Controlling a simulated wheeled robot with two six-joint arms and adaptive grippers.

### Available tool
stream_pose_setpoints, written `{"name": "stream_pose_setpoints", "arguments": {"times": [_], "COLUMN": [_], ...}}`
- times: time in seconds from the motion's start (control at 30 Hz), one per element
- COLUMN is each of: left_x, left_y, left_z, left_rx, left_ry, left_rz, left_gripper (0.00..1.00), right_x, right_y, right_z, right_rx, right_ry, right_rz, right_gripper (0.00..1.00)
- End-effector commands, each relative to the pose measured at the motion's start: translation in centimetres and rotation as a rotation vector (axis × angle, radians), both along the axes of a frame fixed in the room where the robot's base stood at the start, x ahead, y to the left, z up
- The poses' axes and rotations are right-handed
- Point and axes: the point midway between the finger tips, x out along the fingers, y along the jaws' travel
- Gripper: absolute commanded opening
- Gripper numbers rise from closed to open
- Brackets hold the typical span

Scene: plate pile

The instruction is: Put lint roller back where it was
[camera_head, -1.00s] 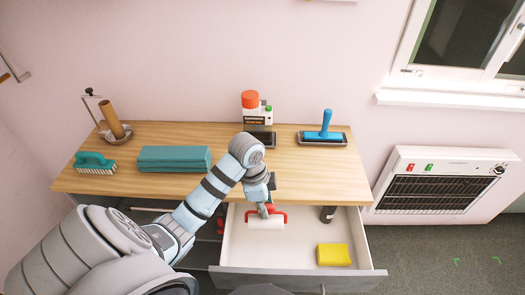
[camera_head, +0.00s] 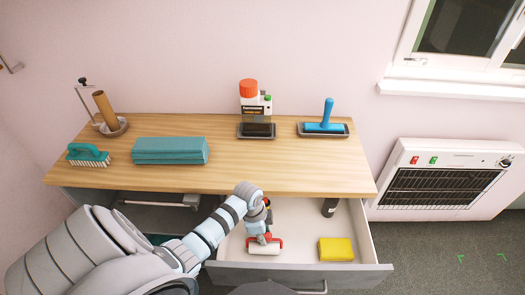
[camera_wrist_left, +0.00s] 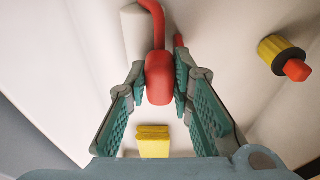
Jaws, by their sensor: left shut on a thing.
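The lint roller (camera_head: 263,249) has a white cylinder and a red frame and handle. It is in or just above the open drawer (camera_head: 297,222), towards its front left. My left gripper (camera_head: 262,238) is shut on its red handle. In the left wrist view, the red handle of the lint roller (camera_wrist_left: 159,78) sits between the fingertips of the left gripper (camera_wrist_left: 160,84), with the white cylinder beyond. I cannot tell whether the roller touches the drawer floor. My right gripper is not in view.
A yellow sponge (camera_head: 335,249) and a dark bottle (camera_head: 329,207) lie in the drawer.

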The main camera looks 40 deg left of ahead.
Motion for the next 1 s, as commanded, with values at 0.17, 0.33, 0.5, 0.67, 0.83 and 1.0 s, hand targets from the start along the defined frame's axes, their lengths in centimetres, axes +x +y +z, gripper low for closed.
{"name": "stream_pose_setpoints", "arguments": {"times": [0.17,0.33,0.5,0.67,0.83,1.0], "left_x": [0.0,0.0,0.0,0.0,-0.3,-0.8], "left_y": [0.0,0.0,0.0,0.1,0.6,1.2], "left_z": [-0.2,-0.1,-0.1,0.8,4.2,8.9], "left_rx": [0.0,0.0,0.0,0.0,0.002,0.002], "left_ry": [0.0,0.0,0.0,0.0,-0.002,-0.003], "left_rz": [0.0,0.0,0.0,0.0,0.0,0.0], "left_gripper": [0.29,0.41,0.41,0.41,0.41,0.41], "right_x": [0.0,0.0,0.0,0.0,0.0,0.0], "right_y": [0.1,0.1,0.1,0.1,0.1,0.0], "right_z": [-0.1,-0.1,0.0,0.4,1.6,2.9], "right_rx": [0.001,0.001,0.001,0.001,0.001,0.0], "right_ry": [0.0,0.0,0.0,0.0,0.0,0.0], "right_rz": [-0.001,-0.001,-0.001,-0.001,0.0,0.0], "right_gripper": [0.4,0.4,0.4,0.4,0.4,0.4]}}
